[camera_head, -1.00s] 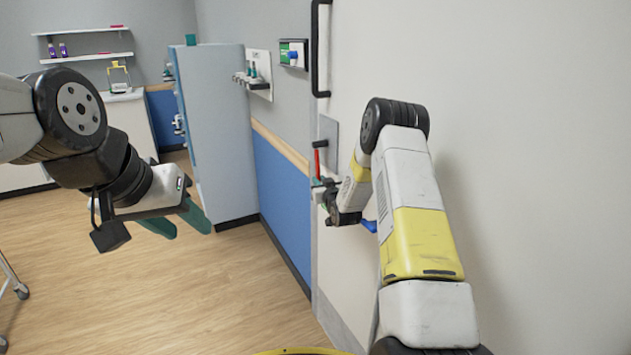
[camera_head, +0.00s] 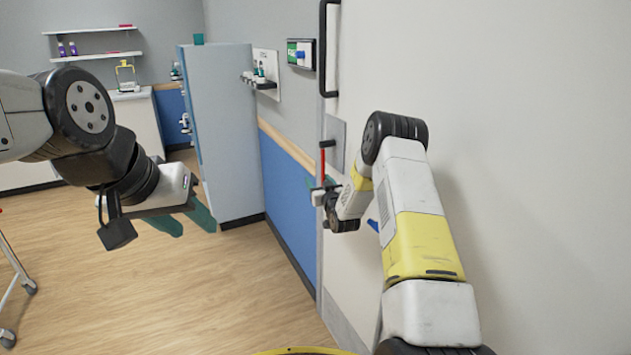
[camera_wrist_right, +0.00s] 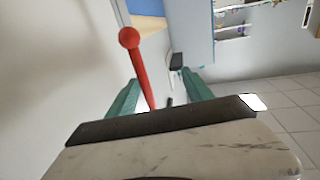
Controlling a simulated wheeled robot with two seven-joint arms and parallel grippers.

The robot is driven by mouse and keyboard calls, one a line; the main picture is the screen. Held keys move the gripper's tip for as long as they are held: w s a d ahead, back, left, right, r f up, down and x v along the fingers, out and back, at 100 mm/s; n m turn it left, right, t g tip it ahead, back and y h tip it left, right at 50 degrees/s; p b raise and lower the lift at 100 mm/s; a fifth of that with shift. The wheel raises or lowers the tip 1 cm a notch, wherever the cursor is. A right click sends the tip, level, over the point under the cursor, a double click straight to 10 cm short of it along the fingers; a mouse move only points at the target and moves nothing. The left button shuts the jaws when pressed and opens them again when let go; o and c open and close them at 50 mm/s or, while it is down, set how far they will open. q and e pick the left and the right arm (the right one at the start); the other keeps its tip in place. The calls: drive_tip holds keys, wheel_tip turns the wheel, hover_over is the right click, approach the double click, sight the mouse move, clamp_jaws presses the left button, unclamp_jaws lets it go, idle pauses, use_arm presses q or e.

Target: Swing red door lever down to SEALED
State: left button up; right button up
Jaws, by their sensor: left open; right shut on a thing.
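The red door lever (camera_head: 322,165) stands roughly upright on a grey plate (camera_head: 335,140) on the pale door. Its round red knob is at the top. In the right wrist view the red lever (camera_wrist_right: 140,70) rises between the two green fingers. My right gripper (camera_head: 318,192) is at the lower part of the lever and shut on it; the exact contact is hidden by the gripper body. My left gripper (camera_head: 187,222) is open and empty, held over the floor at the left, well away from the door. I cannot make out a SEALED mark.
A black handle (camera_head: 324,50) runs up the door above the lever. A small panel with a green screen (camera_head: 300,53) is on the wall beside it. A light blue cabinet (camera_head: 225,130) stands further back. A cart (camera_head: 18,285) is at the left edge. The middle floor is clear.

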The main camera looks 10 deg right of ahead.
drive_tip(key=shift+s+a+f, duration=0.15)
drive_tip(key=shift+a, duration=0.5)
drive_tip(key=s+r, duration=0.2)
drive_tip(key=s, duration=0.5)
drive_tip(key=s+a+r, duration=0.1)
drive_tip(key=s+r, duration=0.2)
drive_tip(key=s, duration=0.5)
drive_tip(key=shift+s+r, duration=0.15)
drive_tip(key=shift+s, duration=0.15)
drive_tip(key=s+d+r+g+h, duration=0.1)
drive_tip(key=s+r+g, duration=0.25)
drive_tip(key=r, duration=0.35)
drive_tip(key=s+d+r+g, duration=0.1)
drive_tip(key=s+r+g, duration=0.1)
drive_tip(key=s+r, duration=0.35)
drive_tip(key=s+r+g, duration=0.2)
drive_tip(key=s+g, duration=0.1)
drive_tip(key=s, duration=1.1)
drive_tip(key=s+d+r+m+g, duration=0.1)
drive_tip(key=s+r+g, duration=0.1)
drive_tip(key=s, duration=1.2)
drive_tip(key=shift+d+r+g, duration=0.15)
drive_tip(key=shift+d+g, duration=0.15)
drive_tip(key=shift+g, duration=0.35)
